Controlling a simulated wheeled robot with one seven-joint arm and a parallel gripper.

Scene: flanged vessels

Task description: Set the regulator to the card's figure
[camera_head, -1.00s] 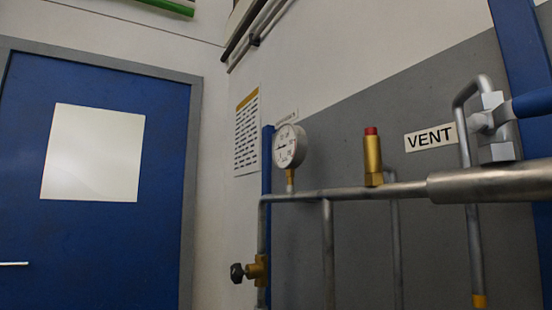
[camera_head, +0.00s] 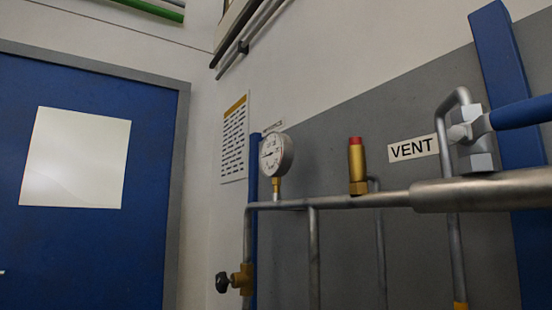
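No regulator that I can name for certain is in view. A round white-faced pressure gauge (camera_head: 276,155) stands on the grey horizontal pipe (camera_head: 330,202); its reading is too small to tell. A brass valve with a dark knob (camera_head: 237,280) sits low on the pipe's left down-leg. A card with a yellow top band and lines of text (camera_head: 234,138) is on the wall left of the gauge; its text is too small to read. My gripper is not in view.
A brass fitting with a red cap (camera_head: 356,165) stands on the pipe. A VENT sign (camera_head: 413,149) and a blue-handled valve (camera_head: 475,132) are at the right. A blue door with a pale panel (camera_head: 77,160) fills the left. The floor is out of view.

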